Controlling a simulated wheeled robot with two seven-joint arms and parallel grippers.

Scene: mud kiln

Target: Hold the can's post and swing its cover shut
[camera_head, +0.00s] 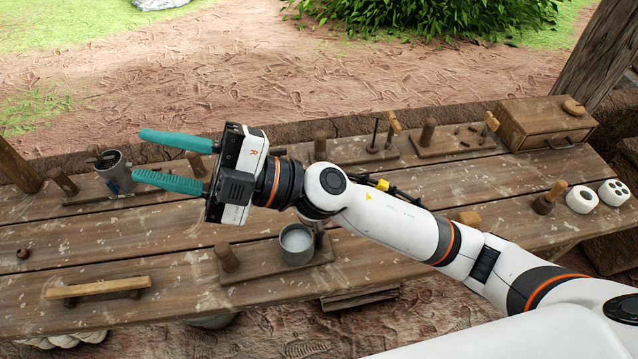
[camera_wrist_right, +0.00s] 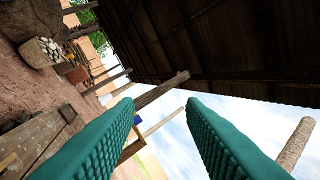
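A grey metal can (camera_head: 297,244) stands on a wooden board (camera_head: 262,273) near the front of the table, with an upright wooden post (camera_head: 228,257) to its left. Its top shows a pale round surface; I cannot tell whether this is a cover. Another grey can (camera_head: 115,172) stands on a board at the back left, with something dark across its top and a wooden post (camera_head: 65,182) beside it. My right gripper (camera_head: 142,155) is open and empty above the table's back left. Its two teal fingers also show apart in the right wrist view (camera_wrist_right: 161,105). My left gripper is out of view.
The left middle is mostly clear.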

